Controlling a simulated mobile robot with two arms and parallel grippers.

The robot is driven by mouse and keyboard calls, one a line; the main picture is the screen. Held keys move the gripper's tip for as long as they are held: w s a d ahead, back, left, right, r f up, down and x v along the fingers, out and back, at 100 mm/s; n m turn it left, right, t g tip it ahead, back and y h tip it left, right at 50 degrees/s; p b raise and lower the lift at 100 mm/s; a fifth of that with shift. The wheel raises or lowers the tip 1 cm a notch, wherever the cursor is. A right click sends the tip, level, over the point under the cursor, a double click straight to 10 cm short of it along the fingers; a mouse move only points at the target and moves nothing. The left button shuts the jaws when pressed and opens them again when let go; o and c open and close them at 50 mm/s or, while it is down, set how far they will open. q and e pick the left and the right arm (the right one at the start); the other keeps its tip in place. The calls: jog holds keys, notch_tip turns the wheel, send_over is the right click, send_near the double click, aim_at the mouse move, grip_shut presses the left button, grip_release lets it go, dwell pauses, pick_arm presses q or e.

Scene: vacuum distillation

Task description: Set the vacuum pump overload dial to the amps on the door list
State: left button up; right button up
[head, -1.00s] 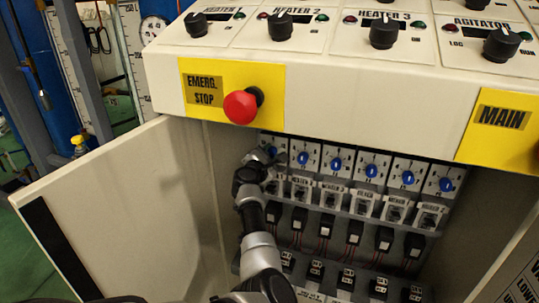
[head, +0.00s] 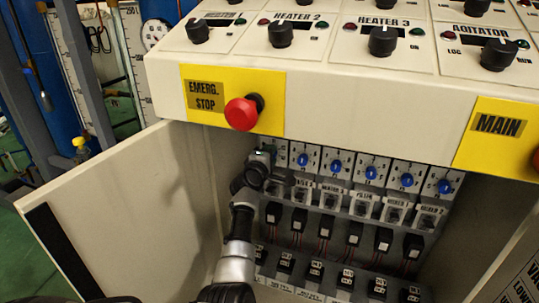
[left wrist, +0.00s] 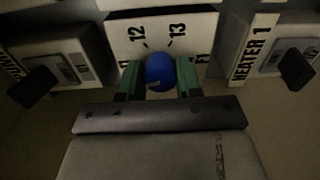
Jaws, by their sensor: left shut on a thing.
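A blue dial (left wrist: 160,71) shows in the left wrist view on a white plate with 12 and 13 above it. Part of an 11 shows at its left; other marks are hidden by the fingers. My left gripper (left wrist: 160,84) has its green fingers on both sides of this dial, shut on it. In the head view my left gripper (head: 262,160) reaches into the cabinet and covers most of the leftmost dial plate. A door sheet (head: 522,288) shows at the lower right, cut off, its list not readable. My right gripper is out of view.
Several more blue dials (head: 370,172) run to the right, above a row of switches and dark modules. The open left door (head: 110,215) stands beside my arm. A red emergency stop (head: 241,113) juts out above the opening.

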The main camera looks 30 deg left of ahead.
pick_arm(q)
jog(key=shift+m, duration=1.2)
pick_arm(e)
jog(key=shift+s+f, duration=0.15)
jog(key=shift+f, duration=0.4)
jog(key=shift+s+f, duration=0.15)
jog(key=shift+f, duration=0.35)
pick_arm(q)
jog(key=shift+p, duration=0.3)
jog(key=o, duration=0.9)
jog(key=shift+d, duration=0.1)
jog(key=shift+o, duration=0.2)
jog(key=p+v, duration=0.2)
jog(key=v, duration=0.8)
jog(key=shift+s, duration=0.35)
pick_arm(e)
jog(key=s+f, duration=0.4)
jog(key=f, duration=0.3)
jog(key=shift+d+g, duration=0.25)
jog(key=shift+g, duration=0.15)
